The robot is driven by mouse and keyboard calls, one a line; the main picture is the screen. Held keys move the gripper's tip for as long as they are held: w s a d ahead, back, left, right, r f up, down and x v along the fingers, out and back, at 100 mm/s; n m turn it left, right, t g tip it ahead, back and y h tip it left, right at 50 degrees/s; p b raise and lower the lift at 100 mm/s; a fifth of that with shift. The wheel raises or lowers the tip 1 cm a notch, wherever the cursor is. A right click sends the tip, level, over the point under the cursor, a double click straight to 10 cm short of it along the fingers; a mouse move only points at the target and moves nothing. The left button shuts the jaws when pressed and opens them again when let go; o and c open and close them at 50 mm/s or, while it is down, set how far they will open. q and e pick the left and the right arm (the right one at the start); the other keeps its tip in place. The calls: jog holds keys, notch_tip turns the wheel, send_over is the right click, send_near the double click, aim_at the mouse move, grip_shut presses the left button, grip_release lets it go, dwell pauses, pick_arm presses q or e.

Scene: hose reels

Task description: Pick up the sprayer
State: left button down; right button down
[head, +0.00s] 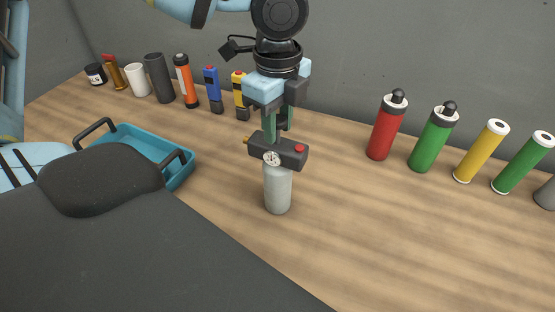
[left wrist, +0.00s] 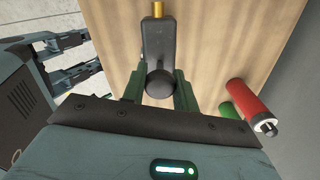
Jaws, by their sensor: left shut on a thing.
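The sprayer is a pale grey bottle (head: 278,190) with a dark head, a round gauge, a red knob and a brass nozzle. It stands upright over the middle of the wooden table; I cannot tell whether its base touches the wood. My left gripper (head: 278,128) comes down from above and is shut on the sprayer's dark head. In the left wrist view the dark head (left wrist: 160,45) and its brass nozzle lie between the green fingers (left wrist: 160,92). My right gripper (left wrist: 92,58) shows at the left of that view, its fingers apart and empty.
A blue tray (head: 183,172) with dark handles is left of the sprayer. Several bottles and tubes line the back left, with a yellow-and-black tool (head: 240,95) near my gripper. A red canister (head: 384,130) and green and yellow ones stand right. The front right table is clear.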

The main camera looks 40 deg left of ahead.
pick_arm(q)
jog(key=shift+r, duration=0.1)
jog(key=shift+r, duration=1.75)
jog(key=s+r, duration=0.1)
jog(key=s, duration=1.5)
jog(key=shift+a+r+p, duration=0.15)
jog(key=shift+a+p, duration=0.1)
jog(key=shift+p, duration=0.05)
